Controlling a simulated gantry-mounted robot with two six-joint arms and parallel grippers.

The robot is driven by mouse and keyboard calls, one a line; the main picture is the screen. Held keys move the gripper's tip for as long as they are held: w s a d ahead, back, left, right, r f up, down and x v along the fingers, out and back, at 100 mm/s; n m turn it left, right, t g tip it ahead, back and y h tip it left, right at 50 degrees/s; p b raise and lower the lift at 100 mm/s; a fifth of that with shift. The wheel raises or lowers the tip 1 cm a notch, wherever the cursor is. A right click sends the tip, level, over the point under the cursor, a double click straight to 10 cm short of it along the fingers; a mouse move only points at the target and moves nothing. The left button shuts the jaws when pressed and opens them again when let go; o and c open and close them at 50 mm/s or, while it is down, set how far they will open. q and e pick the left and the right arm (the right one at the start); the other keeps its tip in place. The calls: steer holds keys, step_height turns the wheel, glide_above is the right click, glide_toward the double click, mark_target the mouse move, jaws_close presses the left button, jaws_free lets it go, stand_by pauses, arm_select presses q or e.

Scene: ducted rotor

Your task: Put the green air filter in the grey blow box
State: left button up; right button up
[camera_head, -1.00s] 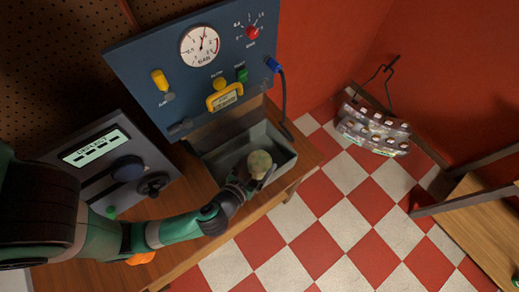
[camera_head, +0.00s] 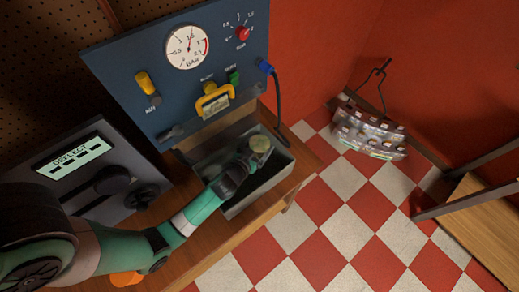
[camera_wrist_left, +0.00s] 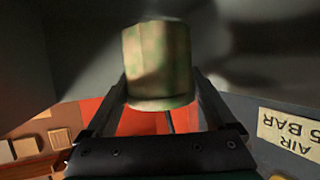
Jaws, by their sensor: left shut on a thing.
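The air filter is a short, pale green cylinder (camera_head: 261,144). My left gripper (camera_head: 252,158) is shut on it and holds it over the grey blow box (camera_head: 281,176). The filter appears at or just above the box's rim; its exact height is hard to tell. In the left wrist view, the mottled green filter (camera_wrist_left: 158,62) sits between the two fingers (camera_wrist_left: 160,100), with dark grey surfaces around it. The box is an open-topped tray on the wooden bench, and my arm covers part of it. My right gripper is out of view.
A blue panel (camera_head: 130,65) with a gauge, knobs and a yellow handle (camera_head: 214,101) stands behind the box. A grey deflection unit (camera_head: 85,170) stands left. Checkered floor lies right.

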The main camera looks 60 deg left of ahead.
arm_select(q)
step_height(320, 180, down, 3)
steer(key=shift+a+f+b, duration=0.1)
steer(key=shift+f+b, duration=0.1)
steer(key=shift+b, duration=0.3)
steer(key=shift+w, duration=0.1)
steer(key=shift+f, duration=0.15)
steer(key=o, duration=1.1)
steer(key=shift+o, duration=0.2)
